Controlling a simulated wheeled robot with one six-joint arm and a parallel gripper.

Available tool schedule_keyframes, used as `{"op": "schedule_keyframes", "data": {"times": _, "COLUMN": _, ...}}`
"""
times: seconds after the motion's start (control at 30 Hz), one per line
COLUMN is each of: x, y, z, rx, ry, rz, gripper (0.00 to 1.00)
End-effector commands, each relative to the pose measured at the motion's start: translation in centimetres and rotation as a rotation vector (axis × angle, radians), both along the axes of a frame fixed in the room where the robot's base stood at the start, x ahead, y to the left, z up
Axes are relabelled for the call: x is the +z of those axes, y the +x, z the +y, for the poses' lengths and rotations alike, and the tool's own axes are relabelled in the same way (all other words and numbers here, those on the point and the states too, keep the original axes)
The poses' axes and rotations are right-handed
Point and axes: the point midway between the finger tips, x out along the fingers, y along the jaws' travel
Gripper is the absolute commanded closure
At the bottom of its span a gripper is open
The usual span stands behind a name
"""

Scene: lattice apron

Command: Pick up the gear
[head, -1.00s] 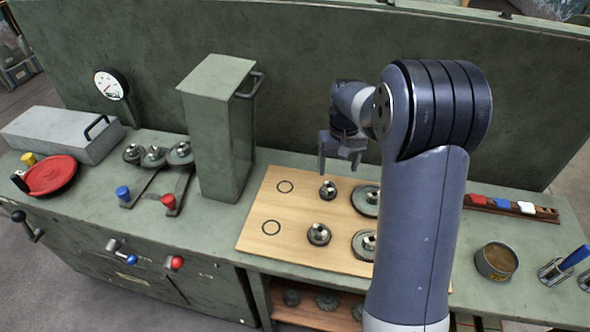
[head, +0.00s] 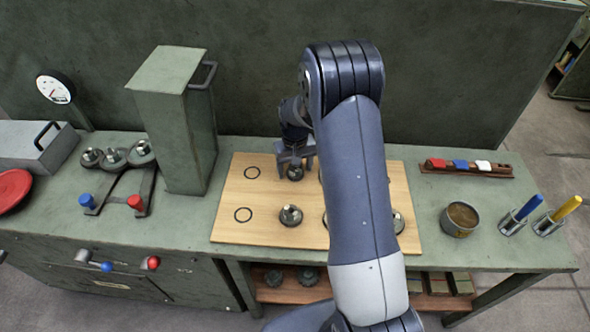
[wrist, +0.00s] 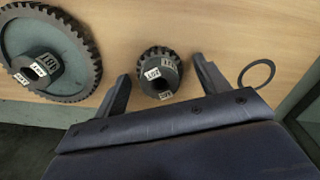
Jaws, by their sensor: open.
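A small dark toothed gear (wrist: 158,72) with a hub, a bore and white labels stands on the wooden board (wrist: 225,35). In the wrist view it lies between the two spread fingers of my gripper (wrist: 161,67), with a visible gap on each side. In the head view my gripper (head: 296,160) is low over the back of the board, and the small gear (head: 295,173) shows partly beneath it. A large labelled gear (wrist: 50,55) lies left in the wrist view. Another small gear (head: 290,215) sits nearer the board's front. My arm hides the board's middle right.
Two printed circles (head: 252,172) on the board's left are empty. A tall green box (head: 185,130) stands left of the board. A metal can (head: 460,218) and a rack of coloured blocks (head: 466,168) are at the right. The back panel (head: 440,90) rises close behind.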

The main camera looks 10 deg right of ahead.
Motion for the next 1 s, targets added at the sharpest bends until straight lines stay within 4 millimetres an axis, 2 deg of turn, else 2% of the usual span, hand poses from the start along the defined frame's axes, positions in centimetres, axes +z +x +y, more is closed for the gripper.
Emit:
{"op": "schedule_keyframes", "data": {"times": 0.27, "x": -0.41, "y": 0.00, "z": -0.02, "rx": 0.000, "ry": 0.000, "rz": -0.001, "gripper": 0.30}}
{"op": "schedule_keyframes", "data": {"times": 1.0, "x": -0.35, "y": 0.02, "z": -0.02, "rx": 0.000, "ry": 0.000, "rz": -0.001, "gripper": 0.89}}
